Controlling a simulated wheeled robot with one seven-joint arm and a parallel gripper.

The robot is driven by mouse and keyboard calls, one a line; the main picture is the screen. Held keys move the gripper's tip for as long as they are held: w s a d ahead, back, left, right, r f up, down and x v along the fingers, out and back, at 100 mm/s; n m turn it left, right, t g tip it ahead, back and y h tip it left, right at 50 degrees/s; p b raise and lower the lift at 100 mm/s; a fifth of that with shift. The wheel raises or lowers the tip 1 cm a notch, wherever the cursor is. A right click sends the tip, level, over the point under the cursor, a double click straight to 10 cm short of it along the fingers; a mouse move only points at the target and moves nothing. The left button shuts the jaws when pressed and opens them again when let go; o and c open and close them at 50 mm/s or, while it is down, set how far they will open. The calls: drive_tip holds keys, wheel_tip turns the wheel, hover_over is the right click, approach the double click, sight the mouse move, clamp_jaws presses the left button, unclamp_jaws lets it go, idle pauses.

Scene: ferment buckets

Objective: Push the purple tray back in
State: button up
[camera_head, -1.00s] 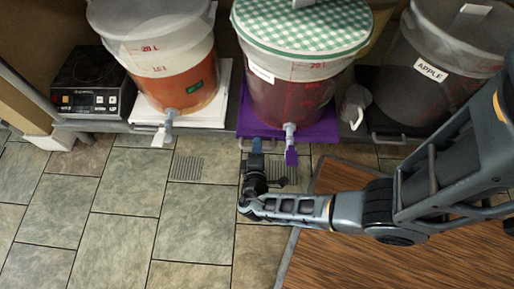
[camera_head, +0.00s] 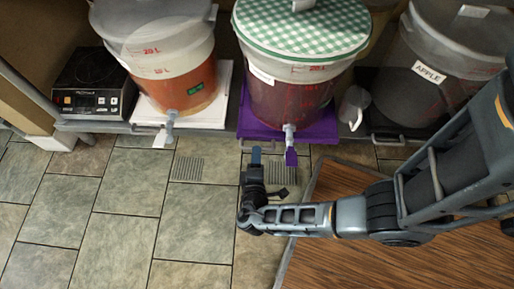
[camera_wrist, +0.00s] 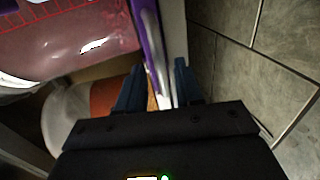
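The purple tray (camera_head: 325,129) sits under the bucket with the green checked lid (camera_head: 300,28), at the front edge of the low shelf. In the wrist view, the purple tray (camera_wrist: 149,32) shows as a narrow strip beyond my fingers. My gripper (camera_head: 255,153) is just in front of the tray's left front, close to a grey handle (camera_head: 242,144). In the wrist view, my gripper's blue fingers (camera_wrist: 158,88) are apart. They appear empty, and I cannot tell whether they touch anything.
A bucket of orange liquid (camera_head: 175,85) on a white tray (camera_head: 219,112) stands left, beside a black cooker (camera_head: 94,88). A grey bucket labelled APPLE (camera_head: 430,95) stands right. The tiled floor (camera_head: 110,215) is open; a brown mat (camera_head: 340,265) lies front right.

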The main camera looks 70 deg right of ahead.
drive_tip(key=v, duration=0.4)
